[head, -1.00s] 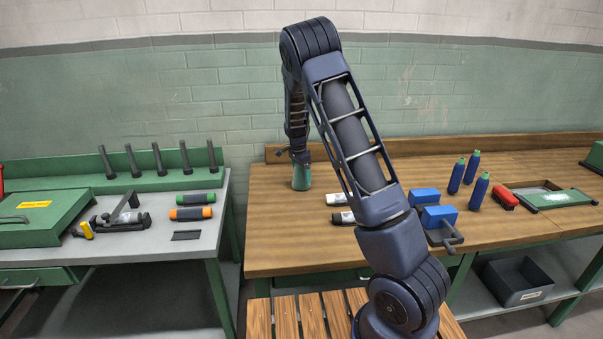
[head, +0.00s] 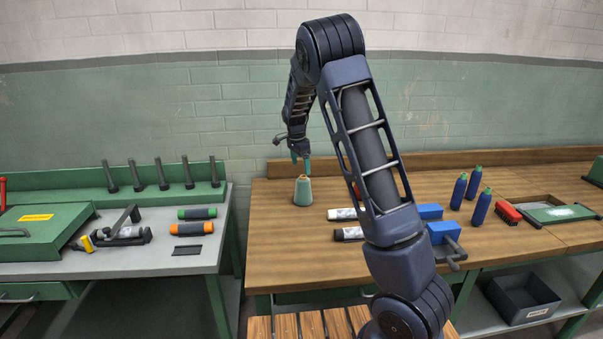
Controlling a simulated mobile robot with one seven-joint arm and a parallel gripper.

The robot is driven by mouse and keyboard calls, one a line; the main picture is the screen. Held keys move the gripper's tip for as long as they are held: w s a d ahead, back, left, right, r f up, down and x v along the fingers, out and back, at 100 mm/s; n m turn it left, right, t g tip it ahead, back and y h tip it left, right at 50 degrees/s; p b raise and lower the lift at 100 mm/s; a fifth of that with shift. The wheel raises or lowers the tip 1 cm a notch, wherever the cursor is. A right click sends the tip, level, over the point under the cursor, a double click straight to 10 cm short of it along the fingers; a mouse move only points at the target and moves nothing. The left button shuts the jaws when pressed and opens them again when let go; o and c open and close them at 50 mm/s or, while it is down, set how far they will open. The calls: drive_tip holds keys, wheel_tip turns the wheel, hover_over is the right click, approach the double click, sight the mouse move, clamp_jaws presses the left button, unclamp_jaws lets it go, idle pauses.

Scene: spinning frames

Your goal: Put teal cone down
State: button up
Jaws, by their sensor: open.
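The teal cone (head: 303,192) stands upright on the left part of the wooden workbench (head: 275,235). My gripper (head: 301,164) is open just above the cone's top, its fingers pointing down. The cone's narrow tip shows below the fingers. The cone rests on the bench top by its wide base. I cannot tell whether a fingertip still touches the tip.
Blue blocks (head: 430,211), several blue bottles (head: 481,206) and a red brush (head: 508,213) are further right. A grey bench (head: 150,262) with tools stands left, across a gap.

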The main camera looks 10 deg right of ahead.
drive_tip(key=shift+s+d+r, duration=0.2)
drive_tip(key=shift+r, duration=0.4)
drive_tip(key=s+d+r+n+y, duration=0.1)
drive_tip(key=s+d+r+n, duration=0.1)
drive_tip(key=s+d+r, duration=0.3)
drive_tip(key=s+d+r+n+t, duration=0.15)
drive_tip(key=s+r, duration=0.25)
drive_tip(key=s, duration=0.4)
drive_tip(key=s+d+r+n+y, duration=0.1)
drive_tip(key=s+d+r+n, duration=0.25)
drive_tip(key=s, duration=0.25)
drive_tip(key=s+d+n+t, duration=0.1)
drive_tip(key=s+d+n, duration=0.1)
drive_tip(key=s, duration=1)
drive_tip(key=s+d+r+n+t, duration=0.1)
drive_tip(key=s+n, duration=0.3)
drive_tip(key=s, duration=0.8)
drive_tip(key=shift+d+r+n+h, duration=0.3)
drive_tip(key=shift+d+h, duration=0.1)
drive_tip(key=shift+d, duration=0.5)
